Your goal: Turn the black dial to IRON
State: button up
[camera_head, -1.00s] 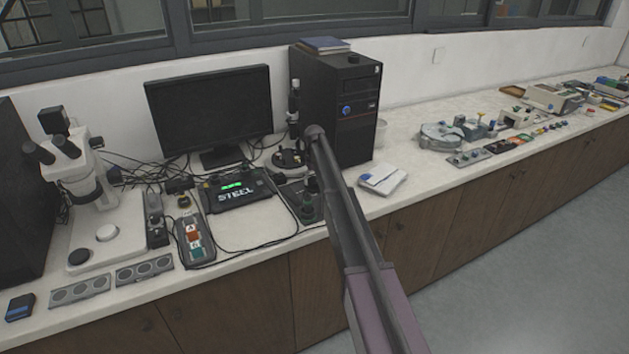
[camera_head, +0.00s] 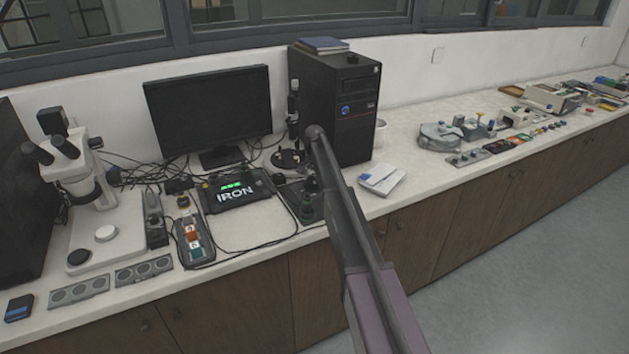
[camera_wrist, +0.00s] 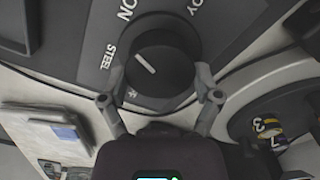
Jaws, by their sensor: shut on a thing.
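The black dial (camera_wrist: 160,66) shows in the wrist view, round with a white pointer line that slants to the upper left. The word STEEL and a cut-off label ending in "ON" are printed beside it, with the line aimed roughly between them. My gripper (camera_wrist: 160,97) has one fingertip on each side of the dial and is shut on it. The display (camera_head: 236,190) in the head view reads IRON in white below a green bar. The dial and my fingertips cannot be made out clearly in the head view.
A black computer tower (camera_head: 340,105) and a monitor (camera_head: 209,108) stand behind my arm. A microscope (camera_head: 82,185) is at the left. A white booklet (camera_head: 382,180) lies right of my arm. Cables run along the bench. Numbered dark and yellow parts (camera_wrist: 268,128) show in the wrist view.

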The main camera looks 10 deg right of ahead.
jog(key=shift+m, duration=0.7)
jog(key=o, duration=0.9)
jog(key=shift+o, duration=0.2)
jog(key=shift+n, duration=0.3)
